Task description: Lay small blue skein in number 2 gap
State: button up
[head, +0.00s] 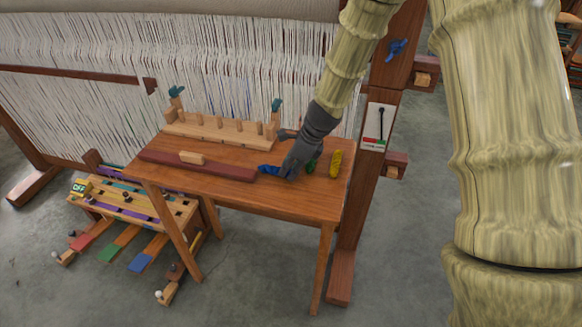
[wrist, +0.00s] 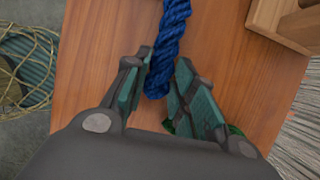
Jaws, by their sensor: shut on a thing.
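The small blue skein (head: 268,170), a twisted dark blue rope of wool, is at my gripper (head: 288,173) over the right part of the table. In the wrist view the blue skein (wrist: 170,40) runs up the picture from between the two fingers of my gripper (wrist: 163,62), which are shut on it. I cannot tell whether it touches the tabletop. The pegged wooden rack (head: 230,138) stands at the back of the table, with upright pegs forming gaps and a teal piece at each end. No gap numbers are readable. No skein shows between the pegs.
A yellow skein (head: 335,163) and a green skein (head: 312,166), partly hidden by my gripper, lie to its right. A dark red bar (head: 225,171) with a small wooden block (head: 191,157) lies before the rack. The loom's post (head: 372,150) stands close to the table's right side.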

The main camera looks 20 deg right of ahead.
jog(key=o, duration=0.5)
jog(key=shift+f, duration=0.15)
jog(key=shift+c, duration=0.2)
jog(key=o, duration=0.4)
